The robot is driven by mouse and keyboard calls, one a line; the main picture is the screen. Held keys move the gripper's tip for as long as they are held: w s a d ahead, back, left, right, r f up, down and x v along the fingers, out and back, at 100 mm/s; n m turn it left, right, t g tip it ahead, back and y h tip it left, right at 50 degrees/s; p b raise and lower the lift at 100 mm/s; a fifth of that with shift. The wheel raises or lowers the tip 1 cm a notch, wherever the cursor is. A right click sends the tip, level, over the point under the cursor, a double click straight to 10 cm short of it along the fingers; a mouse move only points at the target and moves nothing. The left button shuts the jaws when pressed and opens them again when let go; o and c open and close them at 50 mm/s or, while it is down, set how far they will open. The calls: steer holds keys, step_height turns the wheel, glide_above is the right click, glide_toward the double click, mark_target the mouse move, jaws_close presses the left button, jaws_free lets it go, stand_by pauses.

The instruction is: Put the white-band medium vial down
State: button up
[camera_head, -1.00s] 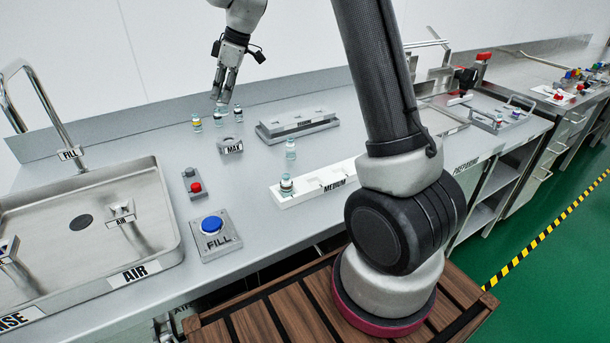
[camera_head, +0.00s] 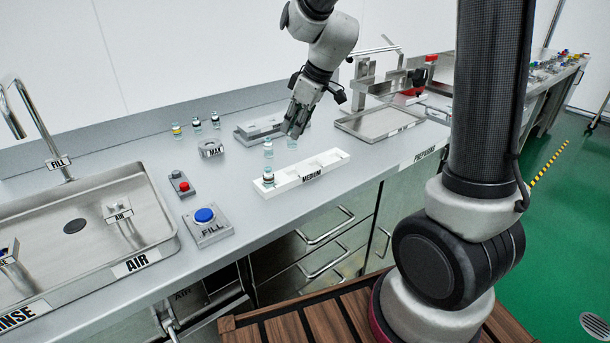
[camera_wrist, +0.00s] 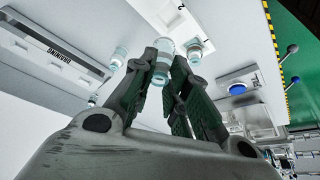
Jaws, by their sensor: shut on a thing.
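My gripper (camera_head: 296,120) is shut on a clear vial with a teal tint (camera_head: 292,143), held above the counter close behind the white MEDIUM rack (camera_head: 325,161). In the wrist view the held vial (camera_wrist: 162,62) shows between the fingers with a pale band; its lower part is partly hidden. In the head view, another vial with a dark band (camera_head: 268,178) stands at the rack's left end. A pale vial (camera_head: 268,148) stands upright just behind that end. The right part of the rack shows empty recesses.
Several vials, such as the yellow-banded one (camera_head: 177,130), stand at the back left. The MAX block (camera_head: 211,149), grey slotted block (camera_head: 258,127) and metal tray (camera_head: 380,123) surround the area. The blue FILL button (camera_head: 204,215) and sink (camera_head: 90,215) lie left.

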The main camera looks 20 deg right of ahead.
step_height(320, 180, down, 9)
steer(key=shift+f, duration=0.1)
stand_by(0.4)
steer(key=o, duration=0.8)
steer(key=shift+f, duration=0.1)
steer(key=v, duration=1.2)
steer(key=s+d+r+m+h, duration=0.1)
steer(key=s+d+r+m, duration=0.1)
steer(key=s, duration=0.5)
steer(key=s+d+r+m+h, duration=0.1)
steer(key=s+d+m, duration=0.3)
steer(key=s, duration=0.4)
steer(key=s+d+r+m+t+h, duration=0.1)
steer(key=s+d+r+m, duration=0.2)
steer(key=s, duration=0.5)
steer(key=shift+d+r+m, duration=0.15)
steer(key=shift+d+r, duration=0.15)
steer(key=shift+d, duration=0.2)
steer(key=shift+d+r+m, duration=0.15)
steer(key=shift+d+r, duration=0.1)
steer(key=shift+d, duration=0.2)
